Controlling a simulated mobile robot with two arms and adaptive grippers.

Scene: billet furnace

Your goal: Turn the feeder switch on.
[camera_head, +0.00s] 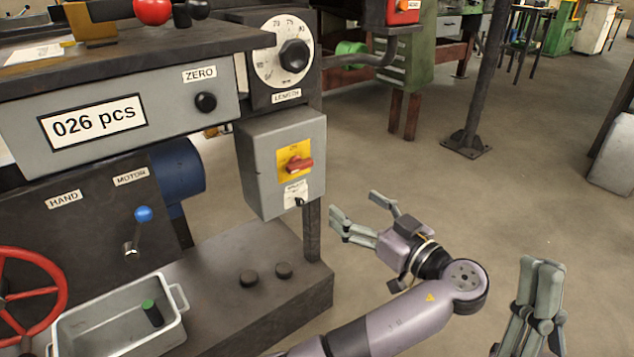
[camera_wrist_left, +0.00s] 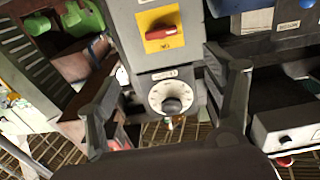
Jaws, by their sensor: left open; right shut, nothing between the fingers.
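A red rotary switch handle (camera_head: 300,164) sits on a yellow plate on the front of a grey box (camera_head: 262,160). The handle lies roughly horizontal. A small label under it is too small to read. The switch (camera_wrist_left: 166,36) also shows in the left wrist view, above the round dial. My left gripper (camera_head: 354,204) is open and empty, to the right of and lower than the grey box, apart from it. Its two fingers frame the dial and box in the left wrist view. My right gripper (camera_head: 541,264) is shut and empty at the lower right.
The LENGTH dial (camera_head: 281,52) is above the switch box. A blue-knobbed lever (camera_head: 143,215), a red handwheel (camera_head: 30,290) and a grey tray (camera_head: 90,335) are on the machine at left. Open floor (camera_head: 400,165) lies right of the box, with a dark post (camera_head: 480,80) behind.

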